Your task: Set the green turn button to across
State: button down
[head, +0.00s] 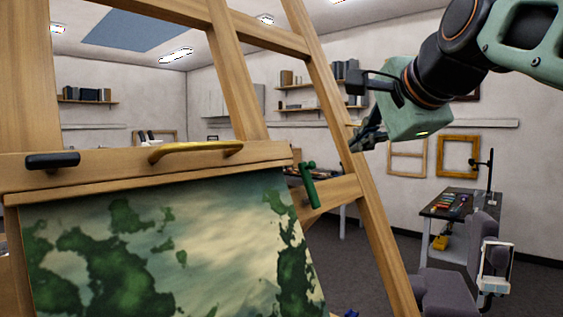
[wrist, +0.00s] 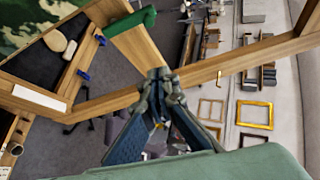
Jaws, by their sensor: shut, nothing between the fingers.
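The green turn button (head: 309,186) is a slim dark green bar beside the upper right edge of the painting, on the easel's wood. It stands nearly upright in the head view, leaning slightly. In the wrist view the green turn button (wrist: 130,22) shows at the top, lying slantwise over a wooden bar. My gripper (head: 358,143) is shut and empty, to the right of the button and higher in the picture, apart from it. In the wrist view my gripper (wrist: 160,76) has its fingertips together, below and right of the button.
The easel's right leg (head: 345,150) slants down close to my gripper. A yellow handle (head: 195,150) and a black handle (head: 52,160) sit on the top bar above the painting (head: 170,250). A grey chair (head: 455,285) and a work table (head: 455,203) stand back right.

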jog(key=shift+s, duration=0.1)
jog(key=p, duration=0.2)
send_over(310, 184)
jog(key=d, duration=0.3)
jog(key=f, duration=0.2)
jog(key=s+f, duration=0.1)
jog(key=f, duration=0.1)
